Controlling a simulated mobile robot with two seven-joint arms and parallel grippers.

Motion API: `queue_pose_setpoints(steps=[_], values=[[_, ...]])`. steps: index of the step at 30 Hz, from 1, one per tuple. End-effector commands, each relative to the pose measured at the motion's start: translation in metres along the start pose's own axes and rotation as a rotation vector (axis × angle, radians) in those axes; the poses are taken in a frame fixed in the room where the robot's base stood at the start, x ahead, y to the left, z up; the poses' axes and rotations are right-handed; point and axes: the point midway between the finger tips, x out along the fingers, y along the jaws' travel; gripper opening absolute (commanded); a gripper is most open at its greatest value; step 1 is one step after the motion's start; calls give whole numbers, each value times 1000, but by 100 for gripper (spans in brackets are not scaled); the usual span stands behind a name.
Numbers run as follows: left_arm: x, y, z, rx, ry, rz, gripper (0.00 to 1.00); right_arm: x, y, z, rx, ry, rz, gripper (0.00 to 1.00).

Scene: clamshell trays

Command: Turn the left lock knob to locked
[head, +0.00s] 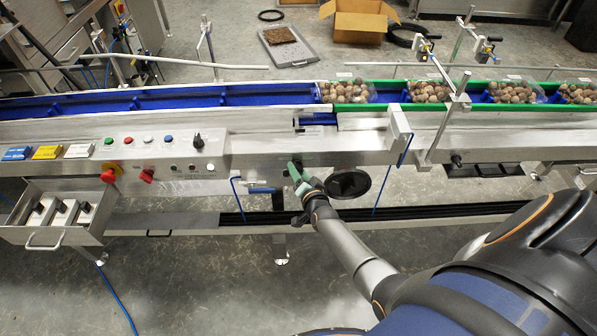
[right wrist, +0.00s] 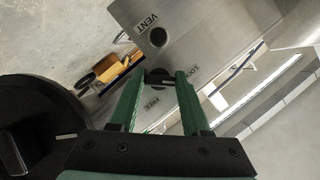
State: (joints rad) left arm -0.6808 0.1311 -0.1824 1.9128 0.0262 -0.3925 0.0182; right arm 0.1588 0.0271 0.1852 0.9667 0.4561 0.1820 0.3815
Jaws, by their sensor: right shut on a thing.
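The lock knob (right wrist: 158,77) is a small dark knob on the steel front face, seen in the right wrist view between FREE and LOCK labels. My right gripper (head: 295,170) has green fingers and reaches the front face of the conveyor frame, left of a black handwheel (head: 348,183). In the right wrist view, its fingers (right wrist: 160,80) stand on either side of the knob and are shut on it. The fingers cover part of the knob, so I cannot tell which label it points to. My left gripper is not in view.
A VENT label with a round hole (right wrist: 157,37) is close by. A blue-handled lever (head: 262,190) sits left of my gripper. A control panel (head: 150,155) with buttons is further left. Green-railed clamshell trays (head: 345,92) line the conveyor above.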

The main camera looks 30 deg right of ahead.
Motion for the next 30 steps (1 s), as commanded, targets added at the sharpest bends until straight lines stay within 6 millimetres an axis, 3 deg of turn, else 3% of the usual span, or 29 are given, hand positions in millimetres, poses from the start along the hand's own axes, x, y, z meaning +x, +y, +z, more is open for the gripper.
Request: queue_pose_setpoints(steps=[1, 9, 20, 30], values=[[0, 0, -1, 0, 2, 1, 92, 0, 0, 0, -4, 0, 0, 50], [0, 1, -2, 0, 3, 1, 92, 0, 0, 0, -3, 0, 0, 78], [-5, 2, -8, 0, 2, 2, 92, -8, -1, -2, -2, -1, 1, 78], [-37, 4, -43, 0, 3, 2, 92, -69, -4, -4, -2, -4, 2, 78]])
